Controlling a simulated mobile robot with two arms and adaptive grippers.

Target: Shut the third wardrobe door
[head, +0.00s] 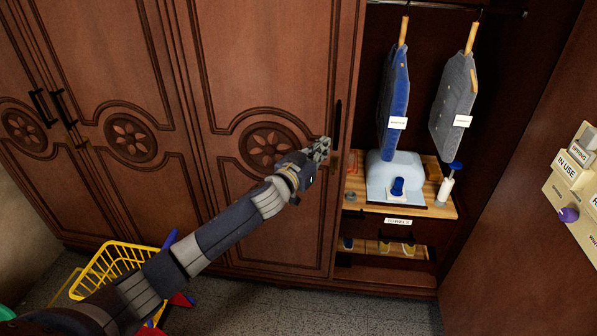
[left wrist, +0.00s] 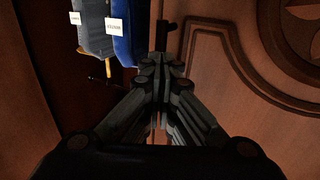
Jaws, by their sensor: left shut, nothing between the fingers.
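The wardrobe's third door (head: 265,70) is a carved brown panel with a round flower medallion and a dark upright handle (head: 337,122) near its right edge. It looks flush or nearly flush with the doors to its left; I cannot tell if a small gap is left. My left gripper (head: 322,148) is shut and empty, in front of the door's right edge, just below and left of the handle. In the left wrist view, the shut fingers (left wrist: 163,65) point at the door's edge, close to the handle (left wrist: 165,35); contact is unclear. My right gripper is out of view.
Right of the third door is an open compartment with hanging garments (head: 395,95) and a wooden shelf (head: 415,209) holding small items. A brown panel with signs (head: 510,230) stands at the far right. A yellow basket (head: 110,268) sits on the floor below my left arm.

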